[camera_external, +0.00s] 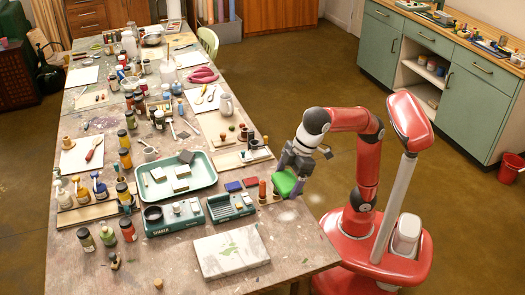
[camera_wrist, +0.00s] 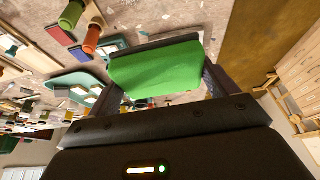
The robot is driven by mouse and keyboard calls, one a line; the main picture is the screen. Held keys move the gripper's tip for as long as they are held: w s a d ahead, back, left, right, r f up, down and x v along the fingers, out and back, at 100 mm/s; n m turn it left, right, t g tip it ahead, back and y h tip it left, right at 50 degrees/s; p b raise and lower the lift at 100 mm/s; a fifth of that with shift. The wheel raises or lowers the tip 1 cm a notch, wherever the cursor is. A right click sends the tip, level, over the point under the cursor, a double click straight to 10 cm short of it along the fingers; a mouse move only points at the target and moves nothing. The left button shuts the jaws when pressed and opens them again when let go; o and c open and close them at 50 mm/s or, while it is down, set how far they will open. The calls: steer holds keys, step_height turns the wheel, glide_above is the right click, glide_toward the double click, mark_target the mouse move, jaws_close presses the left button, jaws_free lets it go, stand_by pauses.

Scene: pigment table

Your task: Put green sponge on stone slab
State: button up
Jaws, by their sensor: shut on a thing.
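The green sponge (camera_external: 287,184) is held in my gripper (camera_external: 288,180), off the right edge of the table in the external view. In the wrist view the green sponge (camera_wrist: 158,69) sits between the two fingers of my gripper (camera_wrist: 160,80), which are shut on it. The stone slab (camera_external: 232,251) is a pale, speckled flat block near the table's front right corner. Its top looks bare of objects. The sponge is above and to the right of the slab, apart from it. I cannot make out the slab in the wrist view.
The worktable (camera_external: 290,262) is crowded with jars and tools. A teal tray (camera_external: 205,181) and a teal box (camera_external: 230,205) stand behind the slab. The table's front right corner is mostly clear.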

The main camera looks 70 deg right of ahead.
steer(key=shift+w+a+r, duration=0.15)
steer(key=shift+w+a, duration=0.05)
steer(key=shift+a, duration=0.05)
steer(key=w+a+f+n+g, duration=0.1)
steer(key=w+a+f+n, duration=0.15)
steer(key=a, duration=0.25)
steer(key=w+a+f+n, duration=0.1)
steer(key=w+a+f, duration=0.3)
steer(key=a, duration=0.1)
steer(key=b, duration=0.2)
glide_above(246, 246)
steer(key=d, duration=0.1)
steer(key=shift+n+y, duration=0.4)
steer(key=shift+n, duration=0.05)
steer(key=f, duration=0.5)
steer(key=shift+s+d+f, duration=0.1)
steer(key=shift+s+f, duration=0.15)
steer(key=shift+f+b, duration=0.45)
steer(key=shift+f, duration=1.75)
steer(key=shift+f, duration=0.1)
steer(key=o, duration=0.8)
